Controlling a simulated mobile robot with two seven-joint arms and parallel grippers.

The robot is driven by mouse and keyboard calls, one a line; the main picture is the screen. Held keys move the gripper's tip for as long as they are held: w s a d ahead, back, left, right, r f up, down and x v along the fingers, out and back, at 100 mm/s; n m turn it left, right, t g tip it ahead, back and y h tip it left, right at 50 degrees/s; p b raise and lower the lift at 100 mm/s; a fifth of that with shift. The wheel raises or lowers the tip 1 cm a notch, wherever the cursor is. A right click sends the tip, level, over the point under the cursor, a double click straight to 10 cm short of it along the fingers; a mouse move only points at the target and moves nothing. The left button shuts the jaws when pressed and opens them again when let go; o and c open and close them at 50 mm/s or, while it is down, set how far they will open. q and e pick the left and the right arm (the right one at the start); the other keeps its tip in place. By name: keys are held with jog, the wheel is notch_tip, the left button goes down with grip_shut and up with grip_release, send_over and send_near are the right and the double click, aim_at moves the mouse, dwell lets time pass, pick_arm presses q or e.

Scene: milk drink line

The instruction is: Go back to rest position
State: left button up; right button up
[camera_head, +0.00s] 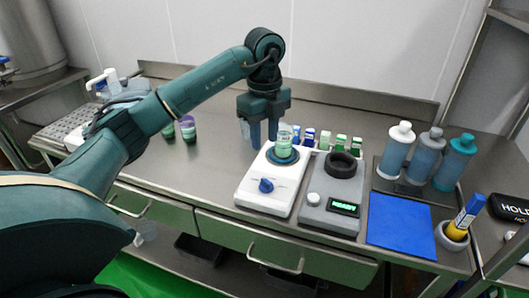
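My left arm reaches in from the left across the counter (215,160). Its gripper (261,135) points down, just left of and behind a small clear container with green contents (284,146). The fingers look parted with nothing seen between them. The container stands on the round plate of a white stirrer-like device with a blue knob (272,184). It appears apart from the fingers. My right gripper is not in view.
A grey scale (333,192) with a dark ring stands right of the white device. Several small vials (325,140) stand behind. Three bottles (396,150), a blue mat (400,225) and a marker in a holder (463,218) are at right. Two small cups (187,128) stand left.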

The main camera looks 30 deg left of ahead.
pick_arm(q)
jog(key=shift+r, duration=0.5)
